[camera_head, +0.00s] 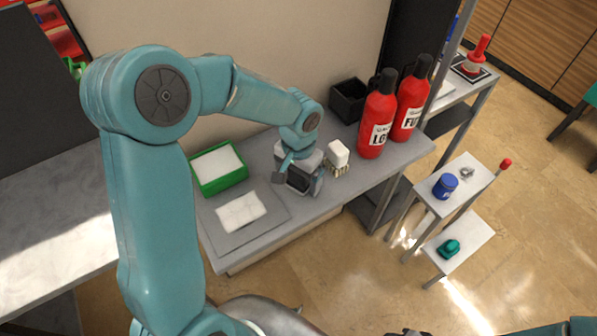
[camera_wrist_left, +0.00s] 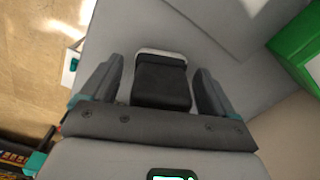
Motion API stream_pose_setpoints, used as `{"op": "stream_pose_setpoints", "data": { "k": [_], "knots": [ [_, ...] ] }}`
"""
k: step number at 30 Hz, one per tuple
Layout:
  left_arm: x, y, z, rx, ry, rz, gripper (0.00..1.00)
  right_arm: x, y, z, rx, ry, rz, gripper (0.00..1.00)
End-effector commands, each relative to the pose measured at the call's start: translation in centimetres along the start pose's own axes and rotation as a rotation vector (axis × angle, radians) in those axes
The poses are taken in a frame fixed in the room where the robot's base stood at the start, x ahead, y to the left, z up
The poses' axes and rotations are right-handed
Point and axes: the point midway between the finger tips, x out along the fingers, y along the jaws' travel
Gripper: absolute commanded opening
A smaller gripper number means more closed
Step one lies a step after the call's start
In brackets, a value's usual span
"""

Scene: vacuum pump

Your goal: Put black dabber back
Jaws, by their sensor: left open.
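The black dabber (camera_wrist_left: 162,82), a black block with a pale rim at its far end, lies between the fingers of my left gripper (camera_wrist_left: 157,85) in the left wrist view. Gaps show on both sides of it, so the open fingers are around it but not pressed on it. In the head view my left gripper (camera_head: 298,183) is low over the grey table, and the dabber is largely hidden by it. Of my right arm only a sliver shows at the bottom edge; its jaws cannot be made out.
A white-topped brush (camera_head: 338,154) stands just right of the left gripper. A green tray (camera_head: 209,188) and a white cloth (camera_head: 241,211) on a grey mat are to the left. Two red bottles (camera_head: 377,125) and a black bin (camera_head: 347,101) stand behind, to the right.

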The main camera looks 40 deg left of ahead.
Motion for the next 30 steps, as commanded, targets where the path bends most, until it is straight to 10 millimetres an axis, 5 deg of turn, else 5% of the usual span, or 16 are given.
{"op": "stream_pose_setpoints", "data": {
  "k": [18, 30],
  "knots": [
    [-11.2, 0.0, -0.1, -0.001, 0.004, 0.000, 0.89, -0.2, -0.1, 0.0, 0.000, 0.000, 0.000, 0.43],
    [-12.3, 0.0, 0.0, 0.000, 0.000, 0.000, 0.89, -0.2, -0.1, 0.0, 0.000, 0.000, 0.000, 0.43]
  ]
}}
